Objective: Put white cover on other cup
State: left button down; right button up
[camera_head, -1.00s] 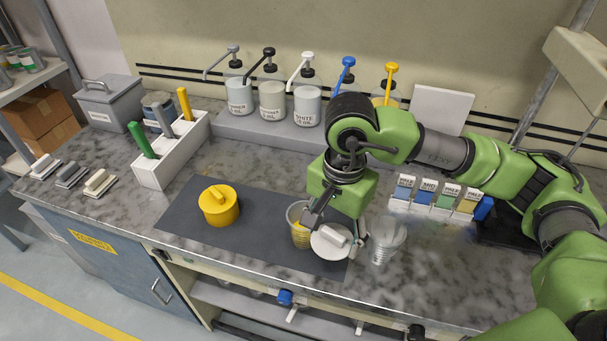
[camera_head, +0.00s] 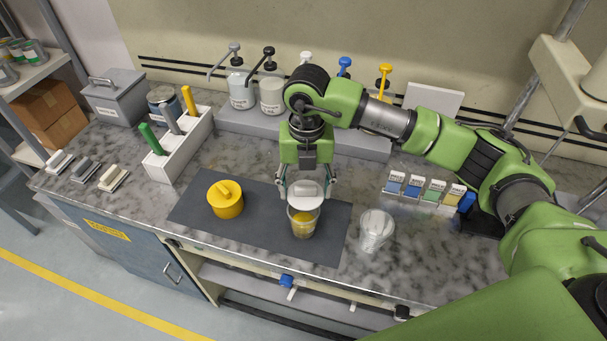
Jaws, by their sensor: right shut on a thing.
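The round white cover (camera_head: 306,198) is between the fingers of my right gripper (camera_head: 306,188), which is shut on it. The cover is at the back rim of a clear cup with yellow contents (camera_head: 303,227); I cannot tell whether they touch. That cup stands upright on the dark mat (camera_head: 270,235). A second clear cup (camera_head: 376,232), apparently empty, stands to the right, off the mat. My left gripper is not in view.
Pump bottles (camera_head: 242,92) stand on a grey ledge at the back. A white holder with colored handles (camera_head: 180,150) stands at the left. Small labelled blocks (camera_head: 414,188) are at the right, below my right arm. The front mat strip is clear.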

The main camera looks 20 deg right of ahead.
aim_at(303, 200)
jog(key=m, duration=0.1)
jog(key=w+m, duration=0.1)
jog(key=m, duration=0.1)
jog(key=shift+a+r+m+p, duration=0.1)
jog(key=shift+r+m+p, duration=0.1)
jog(key=shift+m+p, duration=0.15)
jog(key=shift+f+b, duration=0.2)
jog(key=shift+b, duration=0.25)
notch_tip(303, 200, down, 5)
jog(key=b, duration=0.4)
jog(key=shift+r, duration=0.15)
jog(key=shift+b, duration=0.3)
dwell(0.4)
jog(key=shift+f+b, duration=0.35)
jog(key=shift+b, duration=0.1)
dwell(0.6)
jog(key=shift+f+b, duration=0.15)
jog(key=shift+b, duration=0.15)
